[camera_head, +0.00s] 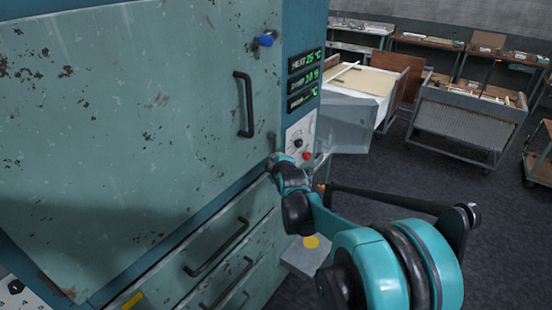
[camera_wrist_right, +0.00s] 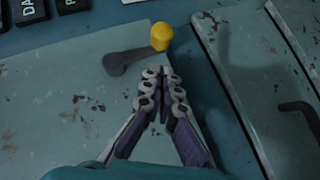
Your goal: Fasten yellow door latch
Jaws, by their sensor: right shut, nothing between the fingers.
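The yellow latch shows in the right wrist view as a yellow knob (camera_wrist_right: 160,37) on a dark grey lever (camera_wrist_right: 128,60). The lever lies across the corner of the worn teal door (camera_wrist_right: 55,105), with the knob near the door's edge. My right gripper (camera_wrist_right: 165,74) is shut and empty, its fingertips just below the knob; I cannot tell whether they touch it. In the head view the right gripper (camera_head: 276,160) is at the lower right corner of the large door (camera_head: 150,100), and the yellow latch cannot be made out there. My left gripper is not in view.
The door carries a black handle (camera_head: 244,104); a blue-knobbed latch (camera_head: 265,40) is at its upper right. Displays (camera_head: 303,80) and a control panel (camera_head: 301,135) are on the right frame. Drawers (camera_head: 215,250) are below. Carts (camera_head: 470,115) stand behind, with open floor nearer.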

